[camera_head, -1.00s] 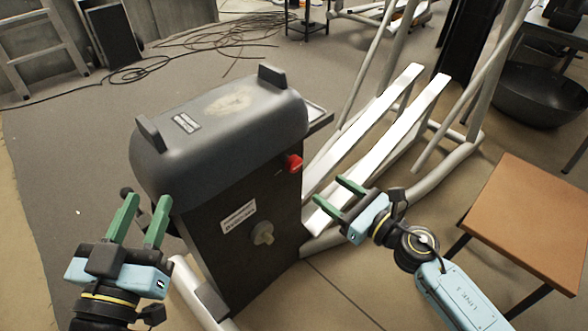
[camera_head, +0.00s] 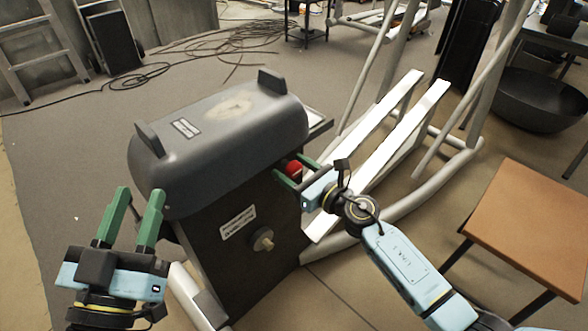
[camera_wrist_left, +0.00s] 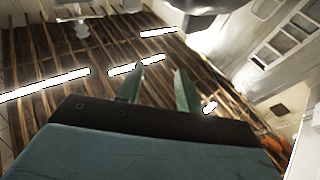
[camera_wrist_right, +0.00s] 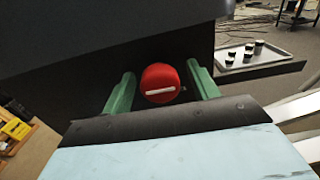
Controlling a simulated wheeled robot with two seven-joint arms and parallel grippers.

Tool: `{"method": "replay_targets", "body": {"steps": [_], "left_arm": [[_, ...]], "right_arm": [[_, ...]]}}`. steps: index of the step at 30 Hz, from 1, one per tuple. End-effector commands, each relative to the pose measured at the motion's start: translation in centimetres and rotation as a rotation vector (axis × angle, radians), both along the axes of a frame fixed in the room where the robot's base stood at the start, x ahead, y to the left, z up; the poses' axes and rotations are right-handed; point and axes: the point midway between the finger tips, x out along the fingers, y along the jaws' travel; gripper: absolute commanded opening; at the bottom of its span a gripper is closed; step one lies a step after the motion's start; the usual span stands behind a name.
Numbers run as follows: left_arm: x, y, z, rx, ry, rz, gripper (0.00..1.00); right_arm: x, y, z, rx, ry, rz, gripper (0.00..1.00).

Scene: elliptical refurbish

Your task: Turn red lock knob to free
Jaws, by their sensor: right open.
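The red lock knob (camera_head: 294,169) sits on the dark side face of the machine housing (camera_head: 240,250), near its upper right edge. In the right wrist view the knob (camera_wrist_right: 160,84) is round, with a pale bar across it that lies nearly level. My right gripper (camera_head: 292,168) is open, with its green fingers (camera_wrist_right: 161,88) on either side of the knob. I cannot tell whether the fingers touch it. My left gripper (camera_head: 133,210) is open and empty in front of the housing's left end. Its fingers also show in the left wrist view (camera_wrist_left: 158,88).
A pale knob (camera_head: 263,240) and a label are lower on the housing. A grey tray with small dark parts (camera_wrist_right: 250,58) lies behind it. White rails (camera_head: 390,130) stand right of the housing, and a brown-topped table (camera_head: 530,215) is at the right.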

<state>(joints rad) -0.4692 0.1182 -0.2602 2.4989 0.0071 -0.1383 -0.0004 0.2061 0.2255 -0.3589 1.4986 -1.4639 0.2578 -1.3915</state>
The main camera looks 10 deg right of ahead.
Motion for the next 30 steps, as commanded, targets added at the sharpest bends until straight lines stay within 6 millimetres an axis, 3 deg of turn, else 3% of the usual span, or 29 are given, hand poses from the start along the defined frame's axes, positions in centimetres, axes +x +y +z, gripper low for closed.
{"method": "replay_targets", "body": {"steps": [2, 12, 22, 30], "left_arm": [[0.0, 0.0, 0.0, 0.000, 0.000, 0.000, 0.36], [0.0, 0.0, 0.0, 0.000, 0.000, 0.000, 0.36], [0.2, 0.0, -0.4, 0.010, 0.033, 0.001, 0.36], [0.7, 0.4, -3.3, 0.064, 0.204, 0.014, 0.36]], "right_arm": [[0.0, 0.0, 0.0, 0.000, 0.000, 0.000, 0.60], [0.0, 0.0, 0.0, 0.000, 0.000, 0.000, 0.16], [0.0, 0.0, 0.0, 0.039, 0.027, 0.000, 0.15], [0.0, 0.0, 0.1, 0.181, 0.122, 0.000, 0.15]]}}
